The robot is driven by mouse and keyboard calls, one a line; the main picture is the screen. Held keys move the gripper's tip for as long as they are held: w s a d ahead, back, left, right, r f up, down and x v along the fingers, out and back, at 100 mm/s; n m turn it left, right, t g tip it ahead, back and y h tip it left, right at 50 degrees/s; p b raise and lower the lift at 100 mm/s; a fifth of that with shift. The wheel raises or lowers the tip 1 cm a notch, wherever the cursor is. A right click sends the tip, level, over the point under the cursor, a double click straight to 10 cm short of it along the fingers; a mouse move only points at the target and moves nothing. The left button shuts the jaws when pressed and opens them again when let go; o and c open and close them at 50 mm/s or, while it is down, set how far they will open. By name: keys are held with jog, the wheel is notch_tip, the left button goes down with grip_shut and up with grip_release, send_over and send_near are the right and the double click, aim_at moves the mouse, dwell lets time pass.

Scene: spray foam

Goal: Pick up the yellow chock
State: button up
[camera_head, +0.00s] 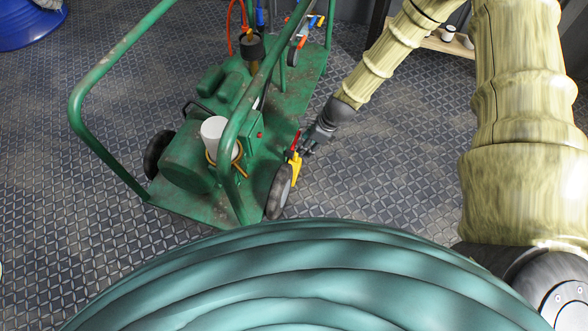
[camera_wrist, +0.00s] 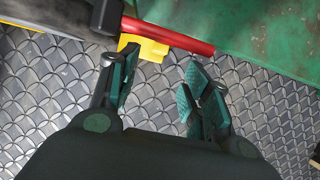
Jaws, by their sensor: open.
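The yellow chock (camera_head: 294,168) is by the wheel at the near right corner of the green cart, with a red handle above it. In the wrist view the chock (camera_wrist: 145,47) lies just beyond my fingertips, partly covered by the red bar (camera_wrist: 168,36). My gripper (camera_head: 309,147) is beside the chock on its right in the head view. In the wrist view my gripper (camera_wrist: 157,75) has its fingers apart with only bare floor between them. The chock is ahead of the gap, nearer the left finger. Whether a finger touches it cannot be told.
The green cart (camera_head: 185,155) with its rails and machinery stands left of my arm. Its black wheel (camera_head: 279,190) is close to the chock. A large teal coiled shape (camera_head: 300,285) fills the near foreground. The patterned floor (camera_head: 390,180) right of the cart is clear.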

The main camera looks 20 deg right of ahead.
aim_at(297, 155)
jog(key=shift+b+x, duration=2.65)
jog(key=shift+x, duration=1.65)
jog(key=shift+s, duration=0.1)
grip_shut()
